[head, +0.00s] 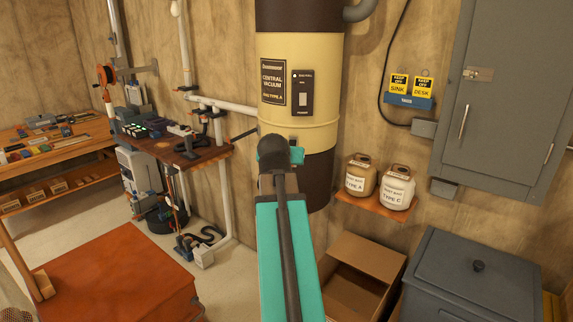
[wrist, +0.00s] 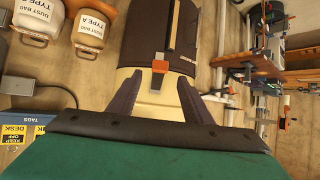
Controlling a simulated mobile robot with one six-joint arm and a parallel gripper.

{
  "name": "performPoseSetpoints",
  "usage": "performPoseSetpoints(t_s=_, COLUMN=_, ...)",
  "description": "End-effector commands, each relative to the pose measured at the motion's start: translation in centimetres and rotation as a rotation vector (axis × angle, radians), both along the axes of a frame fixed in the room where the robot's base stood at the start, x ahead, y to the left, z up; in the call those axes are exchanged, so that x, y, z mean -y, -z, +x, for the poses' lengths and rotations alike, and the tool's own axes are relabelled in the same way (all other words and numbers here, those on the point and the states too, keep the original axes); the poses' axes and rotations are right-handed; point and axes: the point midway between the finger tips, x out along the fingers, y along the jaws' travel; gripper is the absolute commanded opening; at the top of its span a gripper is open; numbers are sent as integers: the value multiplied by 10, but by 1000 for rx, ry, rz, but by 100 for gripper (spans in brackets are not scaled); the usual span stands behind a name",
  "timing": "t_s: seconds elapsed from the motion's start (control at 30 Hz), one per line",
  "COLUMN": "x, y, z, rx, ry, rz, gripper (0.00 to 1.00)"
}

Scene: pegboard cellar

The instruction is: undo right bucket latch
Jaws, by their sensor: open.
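The central vacuum (head: 297,110) has a cream body and a dark bucket (head: 320,181) below it; my arm covers part of the bucket in the head view. The wrist view is upside down and shows the dark bucket (wrist: 150,40) at the top, with the cream body below it. One latch (wrist: 160,66) with an orange tab lies at the seam, under a dark upright strip. I cannot tell from the frames which side's latch this is. My gripper (wrist: 158,82) is open and empty, its two dark fingers on either side of the latch, apart from it.
A small shelf (head: 372,203) with two dust-bag jars is right of the vacuum. An open cardboard box (head: 362,270) and a grey bin (head: 475,280) stand below. A red-brown chest (head: 112,275) is at left, near a workbench (head: 170,150). Bare floor shows between them.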

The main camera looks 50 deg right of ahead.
Motion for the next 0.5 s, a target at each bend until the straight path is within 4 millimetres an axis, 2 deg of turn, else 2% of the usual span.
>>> performPoseSetpoints(t_s=0.3, x=-26, y=-17, z=-14, rx=2, ry=-1, rz=-2, gripper=45)
performPoseSetpoints(t_s=0.5, x=-36, y=-25, z=-20, rx=1, ry=-1, rz=-2, gripper=45)
